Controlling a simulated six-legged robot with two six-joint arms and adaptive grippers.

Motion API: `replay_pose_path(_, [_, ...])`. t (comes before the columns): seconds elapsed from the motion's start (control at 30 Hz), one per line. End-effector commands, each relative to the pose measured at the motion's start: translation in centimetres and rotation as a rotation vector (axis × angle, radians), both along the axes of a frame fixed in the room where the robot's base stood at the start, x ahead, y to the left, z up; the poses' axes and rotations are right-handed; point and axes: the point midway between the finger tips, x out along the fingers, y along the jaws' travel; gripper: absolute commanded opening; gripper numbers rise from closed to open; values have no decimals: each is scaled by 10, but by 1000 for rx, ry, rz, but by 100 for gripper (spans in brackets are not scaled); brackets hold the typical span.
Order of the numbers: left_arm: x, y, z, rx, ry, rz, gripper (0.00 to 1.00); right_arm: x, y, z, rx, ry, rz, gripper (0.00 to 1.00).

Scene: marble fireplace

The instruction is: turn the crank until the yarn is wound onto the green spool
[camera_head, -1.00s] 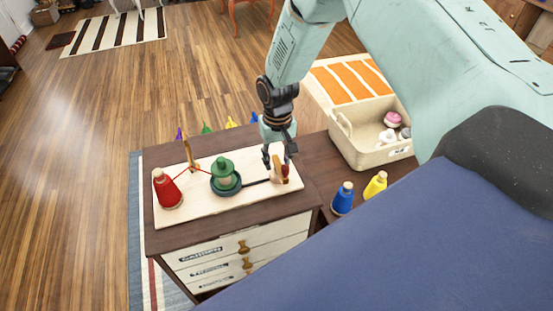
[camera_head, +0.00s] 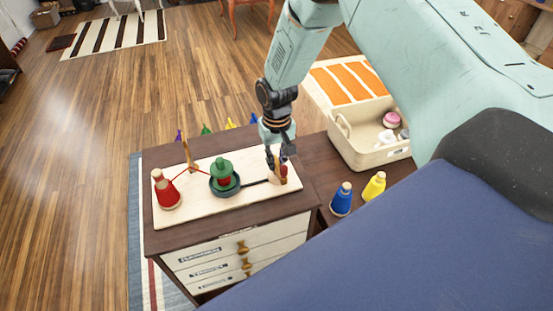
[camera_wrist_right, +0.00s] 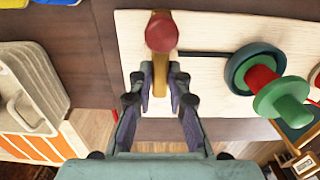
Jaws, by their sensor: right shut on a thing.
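A pale board (camera_head: 205,208) on the dark cabinet carries the winder. The green spool (camera_head: 222,165) stands upright on a dark green round base, with red yarn around its middle; it also shows in the wrist view (camera_wrist_right: 284,98). A red yarn cone (camera_head: 166,192) stands at the board's left, its strand running past a wooden guide (camera_head: 190,156) to the spool. My right gripper (camera_head: 277,164) is shut on the crank at the board's right end. In the wrist view the crank's wooden arm and red knob (camera_wrist_right: 161,32) show by my fingers (camera_wrist_right: 160,88). My left gripper is out of view.
A blue cone (camera_head: 342,201) and a yellow cone (camera_head: 375,187) stand right of the board. A cream basket (camera_head: 372,157) with balls of yarn stands behind them. Several small coloured pieces line the cabinet's far edge. Drawers face the front.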

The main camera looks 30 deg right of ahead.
Motion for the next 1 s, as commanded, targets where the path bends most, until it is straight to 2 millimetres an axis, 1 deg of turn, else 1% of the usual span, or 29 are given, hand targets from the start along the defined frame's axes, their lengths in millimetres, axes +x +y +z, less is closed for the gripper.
replay_pose_path(0.27, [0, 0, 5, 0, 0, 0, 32, -1, 0, 1, 1, 3, -36, 0])
replay_pose_path(0.47, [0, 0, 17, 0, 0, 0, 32, -2, 0, 2, 0, 4, -144, 0])
replay_pose_path(1.0, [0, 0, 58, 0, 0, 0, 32, -2, 1, 2, -1, 5, -643, 0])
